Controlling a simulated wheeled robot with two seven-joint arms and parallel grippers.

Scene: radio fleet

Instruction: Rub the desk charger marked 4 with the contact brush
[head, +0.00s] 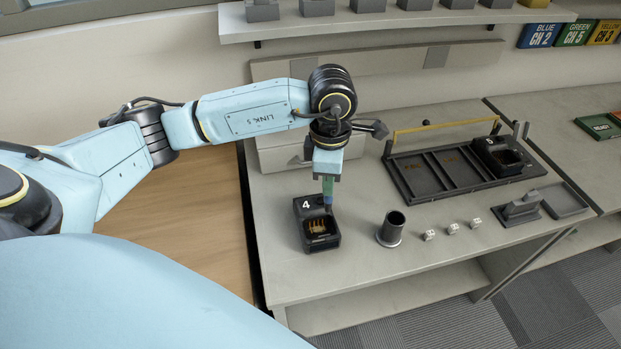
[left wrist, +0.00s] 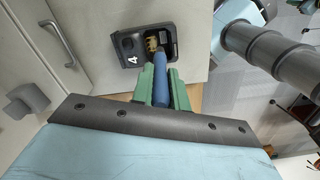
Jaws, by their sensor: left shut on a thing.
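The desk charger marked 4 (head: 318,228) is a black block with a white 4 and gold contacts in its open well. It stands on the grey desk and also shows at the top of the left wrist view (left wrist: 143,47). My left gripper (head: 328,178) is above the charger, pointing down, with green fingers (left wrist: 163,88) shut on the contact brush. The brush (left wrist: 160,68) has a blue body, and its lower end (head: 328,200) reaches down to the charger's well. I cannot tell whether its tip touches the contacts. My right gripper is not in view.
A dark cylindrical cup (head: 392,229) stands right of the charger, with small white dice-like cubes (head: 451,229) beside it. A black compartment tray (head: 428,174) with a yellow bar holds another charger (head: 501,157). A small grey stand (head: 521,207) is further right. A shelf (head: 400,21) runs behind.

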